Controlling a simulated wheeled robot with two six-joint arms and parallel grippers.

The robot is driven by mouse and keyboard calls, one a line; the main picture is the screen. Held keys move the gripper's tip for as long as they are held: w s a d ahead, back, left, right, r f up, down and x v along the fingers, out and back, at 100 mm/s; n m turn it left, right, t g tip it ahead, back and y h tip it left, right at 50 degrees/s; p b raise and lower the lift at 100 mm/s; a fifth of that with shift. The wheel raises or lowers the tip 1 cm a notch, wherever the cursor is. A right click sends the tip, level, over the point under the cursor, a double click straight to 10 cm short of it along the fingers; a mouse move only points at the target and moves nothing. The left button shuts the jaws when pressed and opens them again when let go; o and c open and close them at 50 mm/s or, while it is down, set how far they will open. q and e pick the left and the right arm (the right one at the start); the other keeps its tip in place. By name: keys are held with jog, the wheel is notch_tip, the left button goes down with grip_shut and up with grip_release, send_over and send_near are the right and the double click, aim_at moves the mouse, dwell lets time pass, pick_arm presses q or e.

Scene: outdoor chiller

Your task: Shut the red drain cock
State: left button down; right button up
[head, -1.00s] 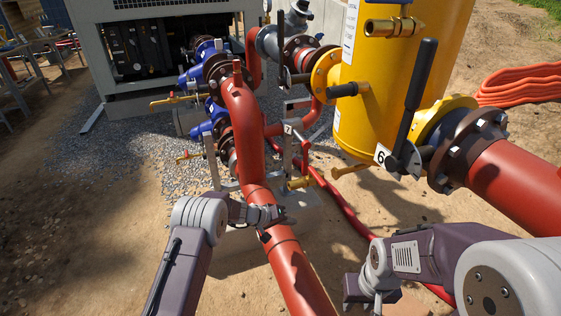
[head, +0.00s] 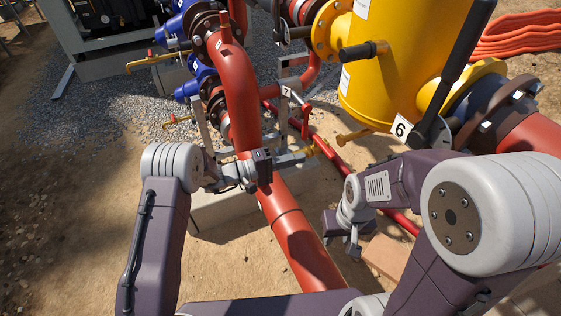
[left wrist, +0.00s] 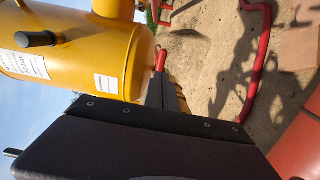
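The red drain cock handle (head: 305,122) stands up beside the plate marked 7 in the head view, above a brass body (head: 308,151). The red handle also shows in the left wrist view (left wrist: 160,61), just beyond my fingertips. My left gripper (head: 301,156) reaches across the red pipe, with its tips close to the brass body. Its fingers (left wrist: 165,88) look closed together, with nothing visible between them. I cannot tell whether they touch the cock. My right gripper (head: 353,247) hangs at the lower right, away from the cock; its fingers are too small to judge.
The thick red pipe (head: 243,95) runs under my left gripper. The yellow tank (head: 395,65) stands behind, with a black lever (head: 455,70) marked 6. A red hose (head: 401,222) lies on the sand. Blue valves (head: 190,88) stand at the left. A brown block (head: 390,258) lies near my right gripper.

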aim_at(326, 152)
pick_arm(q)
jog(key=x, duration=0.5)
jog(key=shift+w+d, duration=0.1)
jog(key=shift+d, duration=0.15)
jog(key=shift+d+f+b, duration=0.15)
jog(key=shift+f+b, duration=0.05)
jog(key=shift+b, duration=0.3)
jog(key=d+b, duration=0.1)
jog(key=b, duration=0.2)
jog(key=shift+r, duration=0.35)
